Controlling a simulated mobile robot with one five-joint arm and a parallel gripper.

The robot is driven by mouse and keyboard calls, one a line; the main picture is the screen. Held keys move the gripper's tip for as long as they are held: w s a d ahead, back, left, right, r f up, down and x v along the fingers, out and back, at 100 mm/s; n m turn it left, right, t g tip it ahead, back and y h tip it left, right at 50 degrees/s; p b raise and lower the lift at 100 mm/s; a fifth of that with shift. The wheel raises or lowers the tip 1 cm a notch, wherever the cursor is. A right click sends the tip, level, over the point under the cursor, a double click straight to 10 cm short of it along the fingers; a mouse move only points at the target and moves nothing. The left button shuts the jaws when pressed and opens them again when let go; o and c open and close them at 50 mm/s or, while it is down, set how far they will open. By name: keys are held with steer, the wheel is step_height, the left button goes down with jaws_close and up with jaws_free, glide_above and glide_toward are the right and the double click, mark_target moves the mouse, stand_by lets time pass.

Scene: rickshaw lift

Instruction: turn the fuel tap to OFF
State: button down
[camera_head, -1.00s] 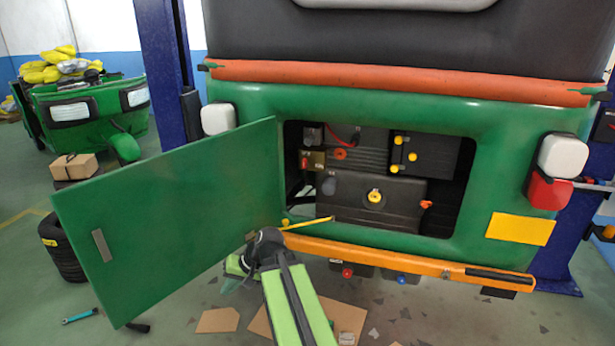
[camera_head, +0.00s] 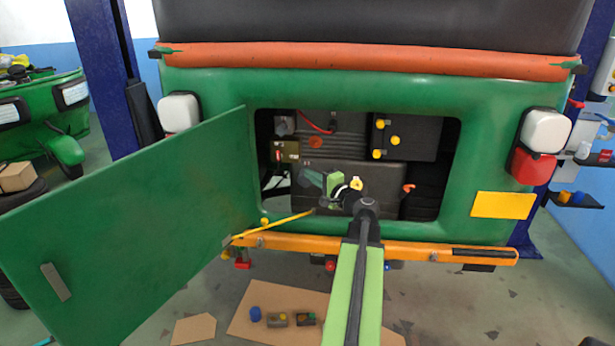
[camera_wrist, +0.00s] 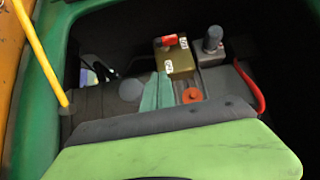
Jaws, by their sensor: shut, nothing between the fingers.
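A brass-coloured block (camera_head: 288,151) with a red lever sits at the upper left inside the open rear compartment. In the wrist view the block (camera_wrist: 173,56) carries a red lever (camera_wrist: 168,40) and two small white labels, too small to read. I take it for the fuel tap. My gripper (camera_head: 312,178) reaches into the compartment, below and right of the block. In the wrist view my gripper (camera_wrist: 158,78) has its teal fingers together and empty. Their tips appear just below the block's lower label. I cannot tell whether they touch it.
The green door (camera_head: 140,220) stands open at the left. A yellow rod (camera_head: 275,226) crosses the opening's lower left corner. A grey-capped part (camera_wrist: 212,45) and a red cable (camera_wrist: 248,88) lie right of the block. The orange bumper (camera_head: 420,252) runs below the opening.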

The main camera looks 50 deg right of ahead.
mark_target(279, 157)
steer(key=w, duration=0.9)
steer(key=shift+w+a, duration=0.3)
steer(key=shift+a, duration=0.1)
